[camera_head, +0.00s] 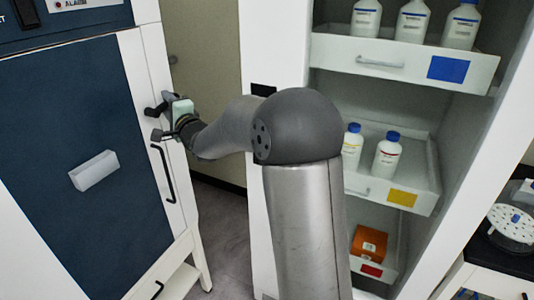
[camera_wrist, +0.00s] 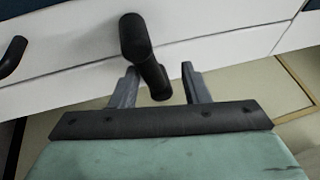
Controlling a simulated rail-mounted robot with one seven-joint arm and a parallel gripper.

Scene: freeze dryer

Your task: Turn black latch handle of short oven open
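The short oven (camera_head: 85,130) is at the left in the head view, with a dark blue door and a white frame. Its black latch handle (camera_wrist: 137,42) sticks out from the white frame in the wrist view. My gripper (camera_wrist: 159,70) is open, with one finger on each side of the latch handle's lower end. Gaps show between the handle and both fingers, wider on the right. In the head view my gripper (camera_head: 163,121) is at the door's right edge, and my arm and gripper partly hide the latch area.
A long black pull handle (camera_head: 164,173) is below the latch on the oven frame. A white block-shaped handle (camera_head: 94,170) sits on the blue door. At right stands a white cabinet with pull-out shelves (camera_head: 405,62) holding bottles. Floor shows between oven and cabinet.

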